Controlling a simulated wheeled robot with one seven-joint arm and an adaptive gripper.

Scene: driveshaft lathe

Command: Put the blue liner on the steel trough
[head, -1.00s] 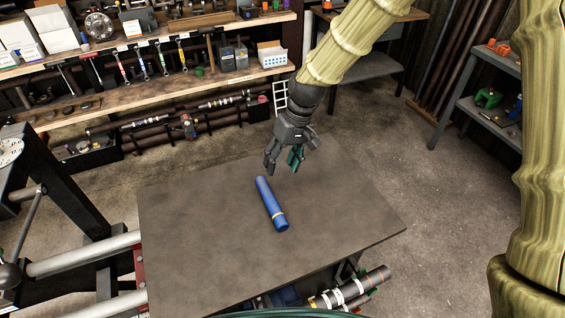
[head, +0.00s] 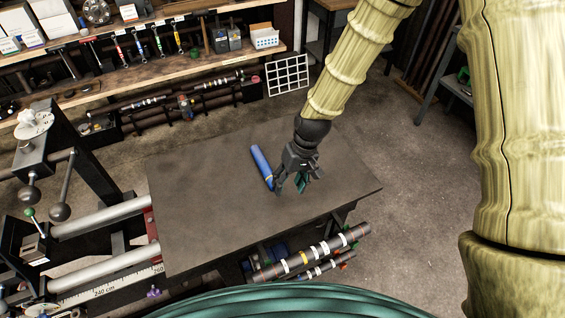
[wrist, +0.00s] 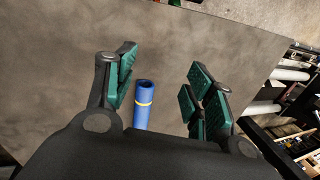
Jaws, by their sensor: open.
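The blue liner (head: 261,162), a blue cylinder with a yellow band near one end, lies on the grey table. In the head view my gripper (head: 291,190) covers its near end. In the wrist view the liner (wrist: 143,105) shows between my spread fingers, closer to the left one, and its lower part is hidden behind the gripper body. My gripper (wrist: 160,92) is open and empty, with green finger pads. Whether it touches the liner cannot be told. I cannot make out a steel trough for certain.
The grey table top (head: 210,220) is otherwise bare. Banded dark shafts (head: 310,252) lie below its near edge. A lathe with pale round bars (head: 100,215) stands at the left. Tool shelves (head: 150,70) run along the back.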

